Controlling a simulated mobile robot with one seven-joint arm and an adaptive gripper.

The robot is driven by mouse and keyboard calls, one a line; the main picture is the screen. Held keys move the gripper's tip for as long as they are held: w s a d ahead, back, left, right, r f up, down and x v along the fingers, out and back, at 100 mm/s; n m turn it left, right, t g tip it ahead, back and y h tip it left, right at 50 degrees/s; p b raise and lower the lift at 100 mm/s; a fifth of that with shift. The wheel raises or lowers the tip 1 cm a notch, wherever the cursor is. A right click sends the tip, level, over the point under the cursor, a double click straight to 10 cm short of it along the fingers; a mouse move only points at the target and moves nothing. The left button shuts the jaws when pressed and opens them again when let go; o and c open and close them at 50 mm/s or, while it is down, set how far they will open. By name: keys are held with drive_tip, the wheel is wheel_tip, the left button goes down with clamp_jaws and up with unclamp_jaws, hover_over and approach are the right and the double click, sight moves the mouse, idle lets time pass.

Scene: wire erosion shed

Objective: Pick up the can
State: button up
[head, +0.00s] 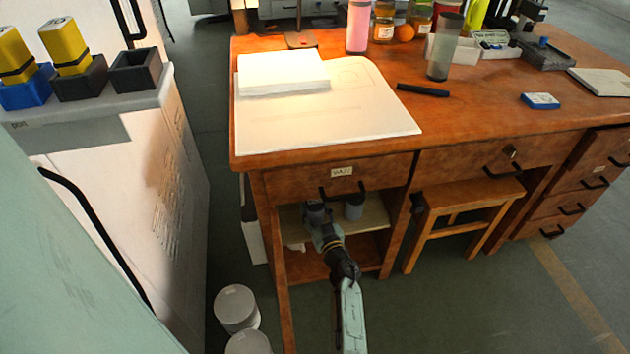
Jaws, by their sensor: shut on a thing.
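My gripper (322,228) reaches into the open shelf compartment under the left side of the wooden desk. It is shut on a small dark grey-blue can (315,210), seen in the shadow at its fingertips. The fingers partly cover the can, and I cannot tell whether it touches the shelf. A second grey-blue cylinder (354,208) stands upright on the shelf, just right of the gripper and apart from it.
The shelf board (374,220) is pale, with the drawer front (290,181) close above it. A small stool (464,194) stands right of the compartment. White round tubs (236,306) stand on the floor at left. The desktop (470,120) holds papers and jars.

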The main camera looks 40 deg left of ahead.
drive_tip(key=shift+c, duration=1)
drive_tip(key=shift+r, duration=0.1)
